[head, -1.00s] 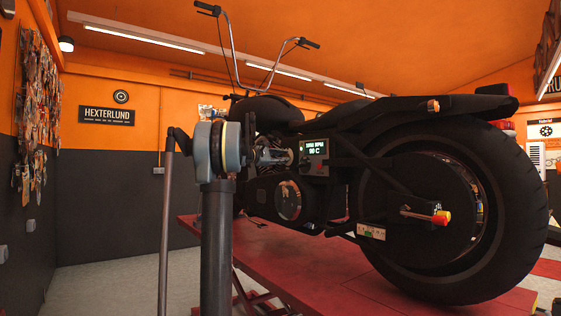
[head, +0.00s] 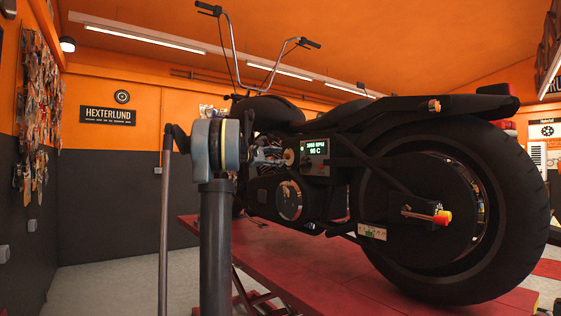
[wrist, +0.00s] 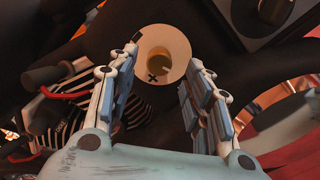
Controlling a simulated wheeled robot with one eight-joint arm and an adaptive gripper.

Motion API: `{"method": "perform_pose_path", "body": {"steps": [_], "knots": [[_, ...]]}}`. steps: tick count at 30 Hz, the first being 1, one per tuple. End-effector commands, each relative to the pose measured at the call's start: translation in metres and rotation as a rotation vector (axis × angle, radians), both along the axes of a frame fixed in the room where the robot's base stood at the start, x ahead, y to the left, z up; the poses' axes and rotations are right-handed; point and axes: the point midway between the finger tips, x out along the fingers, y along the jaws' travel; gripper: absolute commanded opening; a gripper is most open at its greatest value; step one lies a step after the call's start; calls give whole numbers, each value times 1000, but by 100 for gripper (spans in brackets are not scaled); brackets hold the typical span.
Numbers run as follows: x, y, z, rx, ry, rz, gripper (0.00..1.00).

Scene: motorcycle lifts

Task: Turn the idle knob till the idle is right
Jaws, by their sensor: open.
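The idle knob (wrist: 161,62) is a small brass-coloured cap in the middle of a cream round dial (wrist: 178,45). The dial bears a dark block mark at its upper left and a black cross at its lower left; a pale line shows on the knob. My gripper (wrist: 163,58) is open, its fingertips apart on either side of the dial, with nothing held. In the head view my gripper (head: 270,154) is beside the motorcycle's engine, left of the display box (head: 315,157). The display's lower line reads 90 C; its upper line shows RPM, its digits too small to read surely.
The black motorcycle (head: 300,205) stands on a red lift (head: 290,260). Its rear wheel (head: 505,170) fills the right side. In the wrist view, cables and a striped part crowd the left, and a dark box with a round control (wrist: 272,10) is at upper right.

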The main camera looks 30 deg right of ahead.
Motion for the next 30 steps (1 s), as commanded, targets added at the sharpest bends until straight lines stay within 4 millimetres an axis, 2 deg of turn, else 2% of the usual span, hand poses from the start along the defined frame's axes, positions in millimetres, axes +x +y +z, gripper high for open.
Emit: {"method": "perform_pose_path", "body": {"steps": [1,6,12,18,30], "knots": [[1,12,0,0,0,4,46],[-2,44,0,0,0,2,46],[-4,72,-1,1,0,3,46],[-6,83,-1,0,1,0,46],[-6,84,-1,0,1,0,46]]}}
